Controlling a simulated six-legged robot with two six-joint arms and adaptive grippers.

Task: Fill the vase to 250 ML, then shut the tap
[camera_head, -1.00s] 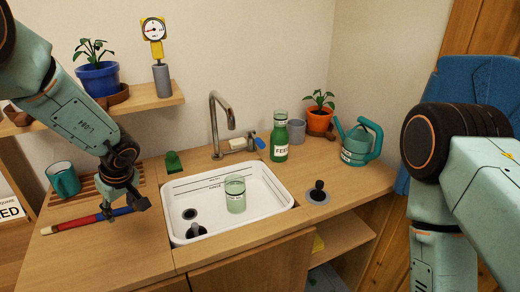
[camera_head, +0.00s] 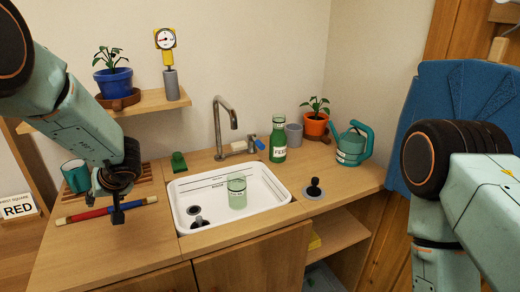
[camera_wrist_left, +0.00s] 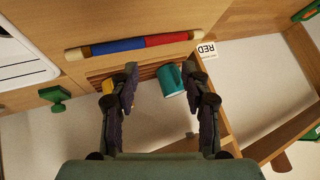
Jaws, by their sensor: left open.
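The vase (camera_head: 236,188), a clear greenish glass with a dark band, stands upright inside the white sink (camera_head: 276,209). Its water level is too small to read. The metal tap (camera_head: 220,125) rises behind the sink, its spout above the basin and apart from the vase. A blue lever (camera_head: 260,144) sits right of its base; no stream is visible. My left gripper (camera_head: 117,212) is open and empty by the red and blue rod (camera_head: 108,210), left of the sink. In the left wrist view, the open fingers (camera_wrist_left: 160,75) point toward the rod and a teal mug. My right gripper is out of view.
A FEED bottle (camera_head: 278,140), grey cup (camera_head: 294,134), orange plant pot (camera_head: 315,125) and teal watering can (camera_head: 353,143) stand right of the tap. A black plunger-like knob (camera_head: 314,188) is right of the sink. A teal mug (camera_head: 76,176) stands on a slatted rack.

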